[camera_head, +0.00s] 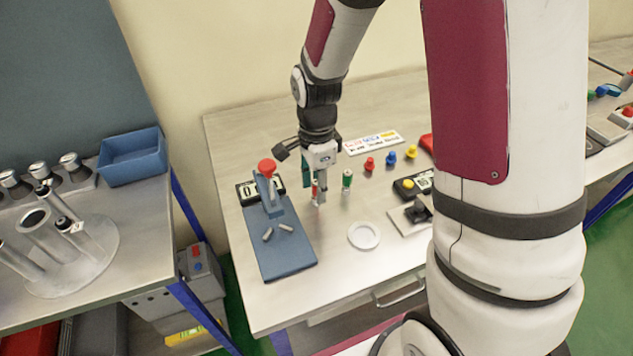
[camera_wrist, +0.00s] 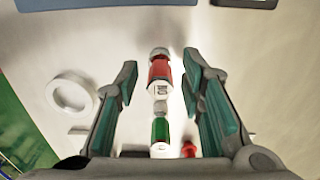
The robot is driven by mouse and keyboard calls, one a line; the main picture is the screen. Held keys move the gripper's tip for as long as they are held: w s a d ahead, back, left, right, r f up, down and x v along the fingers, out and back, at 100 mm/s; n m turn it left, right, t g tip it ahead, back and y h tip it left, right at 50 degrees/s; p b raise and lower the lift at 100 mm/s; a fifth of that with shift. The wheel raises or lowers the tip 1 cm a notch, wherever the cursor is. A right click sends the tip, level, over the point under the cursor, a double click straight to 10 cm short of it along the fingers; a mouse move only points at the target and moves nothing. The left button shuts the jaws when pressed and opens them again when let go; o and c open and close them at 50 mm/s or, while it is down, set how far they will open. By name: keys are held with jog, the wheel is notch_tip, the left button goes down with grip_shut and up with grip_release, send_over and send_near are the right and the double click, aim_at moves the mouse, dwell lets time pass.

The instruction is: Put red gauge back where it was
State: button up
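The red gauge (camera_head: 315,192) is a small upright cylinder with a red band and pale metal ends, on the steel table left of the green gauge (camera_head: 347,178). In the wrist view the red gauge (camera_wrist: 160,74) shows white lettering and lies between my fingers, with a gap on both sides. The green gauge (camera_wrist: 160,130) lines up behind it in that view. My gripper (camera_wrist: 160,62) is open around the red gauge, not closed on it. In the head view my gripper (camera_head: 316,182) points down and partly hides the red gauge. No marked spot for the gauge is clear to me.
A blue fixture (camera_head: 289,256) with a red-knobbed lever and two small pins stands close left. A white ring (camera_head: 364,236) lies in front right. Red, blue and yellow knobs (camera_head: 390,157) and a sign (camera_head: 373,142) are behind.

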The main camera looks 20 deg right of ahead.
aim_at(316, 182)
notch_tip(316, 182, up, 11)
jog(key=s+r+n+t, duration=0.2)
jog(key=s+r+n, duration=0.4)
jog(key=s+n, duration=0.3)
jog(key=s+r+n+t, duration=0.3)
jog(key=s+r+n, duration=0.3)
jog(key=s+n, duration=0.3)
jog(key=shift+s+d, duration=0.15)
jog(key=shift+s, duration=0.25)
jog(key=shift+d+r, duration=0.1)
